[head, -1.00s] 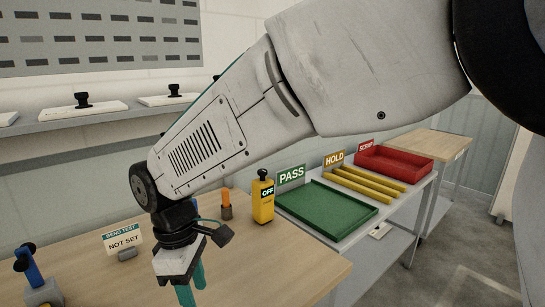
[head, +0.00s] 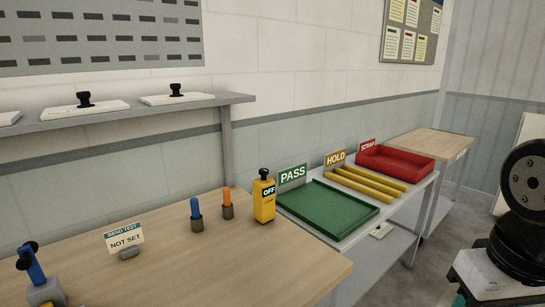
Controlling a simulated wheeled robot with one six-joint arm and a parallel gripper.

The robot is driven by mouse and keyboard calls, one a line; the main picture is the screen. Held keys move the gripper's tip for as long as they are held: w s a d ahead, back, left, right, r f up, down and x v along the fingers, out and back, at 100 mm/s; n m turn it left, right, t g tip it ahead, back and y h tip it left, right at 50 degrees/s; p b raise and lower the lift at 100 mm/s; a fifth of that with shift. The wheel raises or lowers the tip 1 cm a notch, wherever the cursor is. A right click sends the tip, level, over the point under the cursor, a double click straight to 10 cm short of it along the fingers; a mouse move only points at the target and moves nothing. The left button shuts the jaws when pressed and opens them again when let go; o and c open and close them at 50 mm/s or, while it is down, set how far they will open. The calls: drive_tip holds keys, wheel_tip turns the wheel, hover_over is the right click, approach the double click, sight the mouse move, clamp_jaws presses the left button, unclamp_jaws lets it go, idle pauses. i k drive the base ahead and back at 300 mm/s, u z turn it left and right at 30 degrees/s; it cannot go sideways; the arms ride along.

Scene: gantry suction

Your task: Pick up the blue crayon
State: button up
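The blue crayon (head: 195,207) stands upright in a small dark holder (head: 197,224) on the wooden table. My gripper (head: 460,300) is at the bottom right corner of the head view, far to the right of the crayon. Only its mount and a bit of teal finger show. The rest is cut off by the frame edge, so I cannot see whether it is open or holds anything.
An orange crayon (head: 227,197) in a like holder and a yellow OFF device (head: 263,202) stand close right of the blue crayon. A NOT SET sign (head: 125,239) and a blue-topped fixture (head: 34,268) are left. Green PASS tray (head: 327,210) and red SCRAP tray (head: 395,163) lie beyond.

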sight(193, 201)
drive_tip(key=u, duration=0.9)
drive_tip(key=i, duration=0.65)
drive_tip(key=u, duration=0.05)
